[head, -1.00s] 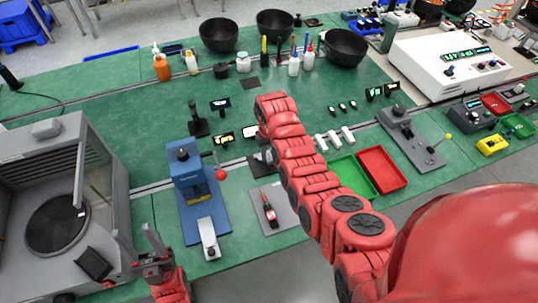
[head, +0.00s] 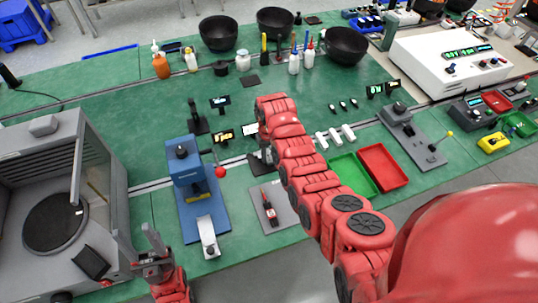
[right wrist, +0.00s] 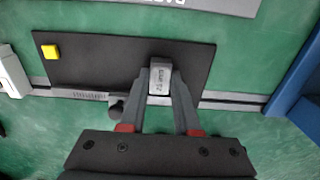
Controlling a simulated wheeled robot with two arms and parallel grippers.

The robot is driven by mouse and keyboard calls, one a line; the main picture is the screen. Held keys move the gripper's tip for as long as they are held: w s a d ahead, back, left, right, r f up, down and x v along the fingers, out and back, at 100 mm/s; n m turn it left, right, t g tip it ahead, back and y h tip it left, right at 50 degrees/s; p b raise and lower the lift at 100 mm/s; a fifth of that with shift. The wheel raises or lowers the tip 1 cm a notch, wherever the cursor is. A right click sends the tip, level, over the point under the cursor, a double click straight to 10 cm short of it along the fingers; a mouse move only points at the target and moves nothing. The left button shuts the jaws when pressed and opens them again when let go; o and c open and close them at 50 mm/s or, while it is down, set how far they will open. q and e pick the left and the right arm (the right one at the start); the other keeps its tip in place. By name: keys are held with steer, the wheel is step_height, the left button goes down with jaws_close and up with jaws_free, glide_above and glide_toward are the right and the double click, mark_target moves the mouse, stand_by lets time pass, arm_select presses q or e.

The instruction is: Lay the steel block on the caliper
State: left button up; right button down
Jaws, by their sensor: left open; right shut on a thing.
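The steel block (right wrist: 160,78) is a small light grey piece with dark lettering in the right wrist view. My right gripper (right wrist: 161,92) is shut on it, above a dark flat plate (right wrist: 105,62). I cannot tell if the block touches the plate. The plate has a yellow button, and a lined strip (right wrist: 88,95) and dark knob (right wrist: 117,107) at its edge; this may be the caliper, but I cannot be sure. In the head view my right arm hides the block and most of the plate. My left gripper (head: 151,246) is open and empty at the lower left.
A blue press (head: 184,165) with a red-knobbed lever stands left of the right gripper. A grey plate (head: 284,218) bears a red-and-black tool. White cylinders (head: 335,136), a green tray (head: 352,171) and a red tray (head: 382,165) lie to the right. A grey chamber (head: 95,165) fills the left.

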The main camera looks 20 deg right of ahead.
mark_target(269, 157)
steer(key=shift+f, duration=0.25)
steer(key=c, duration=0.5)
jaws_free()
steer(key=shift+c, duration=0.2)
steer(key=shift+r, duration=0.1)
steer(key=shift+r+b, duration=0.45)
steer(key=shift+r, duration=0.1)
step_height(269, 157, up, 5)
steer(key=shift+w+f+b, duration=0.1)
steer(key=shift+f+b, duration=0.1)
steer(key=shift+b, duration=0.7)
step_height(269, 157, up, 12)
steer(key=p, duration=0.7)
steer(key=shift+f+p, duration=0.25)
steer(key=shift+p, duration=0.1)
